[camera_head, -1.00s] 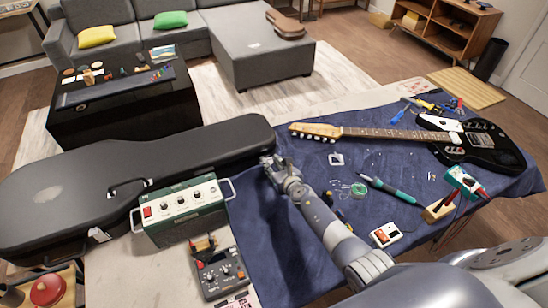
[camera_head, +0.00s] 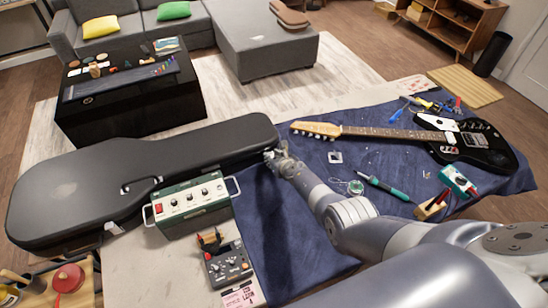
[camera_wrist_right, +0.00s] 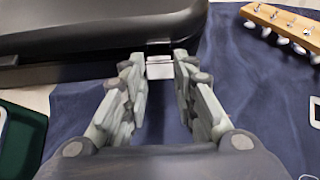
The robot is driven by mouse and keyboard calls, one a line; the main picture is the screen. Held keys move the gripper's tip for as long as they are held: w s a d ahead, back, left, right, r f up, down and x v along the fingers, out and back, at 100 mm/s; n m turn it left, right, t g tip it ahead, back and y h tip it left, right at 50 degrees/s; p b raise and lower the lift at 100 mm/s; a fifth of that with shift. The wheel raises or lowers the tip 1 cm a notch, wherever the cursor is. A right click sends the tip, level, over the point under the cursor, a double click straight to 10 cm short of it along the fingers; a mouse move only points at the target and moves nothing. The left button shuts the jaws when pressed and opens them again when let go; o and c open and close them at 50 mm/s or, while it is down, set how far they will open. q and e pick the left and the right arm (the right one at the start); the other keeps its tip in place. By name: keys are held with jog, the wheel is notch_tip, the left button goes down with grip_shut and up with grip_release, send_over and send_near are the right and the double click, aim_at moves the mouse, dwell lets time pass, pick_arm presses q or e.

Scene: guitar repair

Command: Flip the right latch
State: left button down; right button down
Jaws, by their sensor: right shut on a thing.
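The black guitar case (camera_head: 130,175) lies closed along the left side of the table, its narrow end pointing right. The right latch (camera_wrist_right: 160,68) is a small silver piece on the case's front edge. My right gripper (camera_head: 276,160) is at that narrow end. In the right wrist view my right gripper (camera_wrist_right: 160,75) has a finger on each side of the latch and is shut on it. The fingertips partly cover the latch in the head view, so its exact position is hard to tell. My left gripper is not in view.
A green amplifier box (camera_head: 190,207) and a dark pedal device (camera_head: 228,265) stand in front of the case. An electric guitar (camera_head: 465,145) lies on the blue cloth (camera_head: 285,240) to the right. A soldering tool (camera_head: 385,187) and small parts lie between.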

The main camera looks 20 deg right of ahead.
dwell(0.3)
jog(key=c, duration=1.3)
grip_release()
jog(key=shift+s+a+r, duration=0.1)
jog(key=shift+r, duration=0.1)
jog(key=s, duration=1.2)
jog(key=shift+s+d+r, duration=0.15)
jog(key=shift+s+d, duration=0.15)
jog(key=shift+d, duration=0.05)
jog(key=shift+s, duration=0.1)
